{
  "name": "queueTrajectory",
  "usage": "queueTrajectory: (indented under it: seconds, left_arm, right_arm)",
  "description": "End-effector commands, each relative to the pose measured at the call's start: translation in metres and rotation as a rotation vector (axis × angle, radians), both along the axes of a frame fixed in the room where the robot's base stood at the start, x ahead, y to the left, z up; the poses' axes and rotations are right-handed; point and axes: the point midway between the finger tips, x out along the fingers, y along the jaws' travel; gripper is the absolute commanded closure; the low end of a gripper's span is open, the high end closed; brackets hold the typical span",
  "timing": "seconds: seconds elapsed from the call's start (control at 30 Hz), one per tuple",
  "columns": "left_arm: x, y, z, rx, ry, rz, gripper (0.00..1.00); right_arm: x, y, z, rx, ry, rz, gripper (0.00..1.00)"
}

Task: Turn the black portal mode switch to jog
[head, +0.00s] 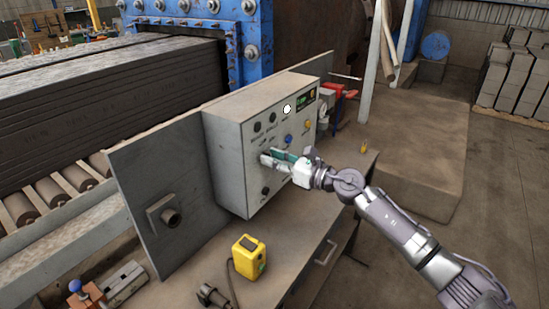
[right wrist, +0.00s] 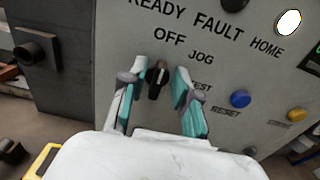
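The black portal mode switch (right wrist: 157,80) is on the front of a grey control box (head: 228,165). In the right wrist view its handle stands nearly upright, with a small white mark near its top. "OFF" is printed above it, "JOG" to the upper right and "TEST" to the right. My right gripper (head: 270,158) is at the box front. In the right wrist view its teal-and-grey fingers (right wrist: 158,84) are spread on either side of the switch, with gaps visible. In the head view the gripper hides the switch. My left gripper is not in view.
A blue button (right wrist: 240,98) and a yellow button (right wrist: 297,114) sit right of the switch. Another black knob (head: 265,190) is lower on the box. A yellow device (head: 248,256) stands on the bench in front. A grey upright panel (head: 150,170) runs behind the box.

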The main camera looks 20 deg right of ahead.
Motion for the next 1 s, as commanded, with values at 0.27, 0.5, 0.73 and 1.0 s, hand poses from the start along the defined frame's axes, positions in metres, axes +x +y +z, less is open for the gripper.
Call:
queueTrajectory:
  seconds: [0.27, 0.5, 0.73, 1.0]
  left_arm:
    - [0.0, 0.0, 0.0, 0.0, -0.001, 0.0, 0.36]
    - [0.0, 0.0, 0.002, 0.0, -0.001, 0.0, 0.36]
    - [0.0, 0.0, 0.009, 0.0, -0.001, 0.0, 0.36]
    - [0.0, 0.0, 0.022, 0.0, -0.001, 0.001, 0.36]
  right_arm:
    - [0.0, 0.0, 0.0, 0.0, 0.0, 0.0, 1.0]
    - [0.0, 0.0, 0.001, 0.017, 0.014, 0.0, 1.0]
    - [0.001, -0.002, 0.002, 0.1, 0.078, -0.001, 1.0]
    - [0.002, -0.003, 0.002, 0.274, 0.213, -0.001, 1.0]
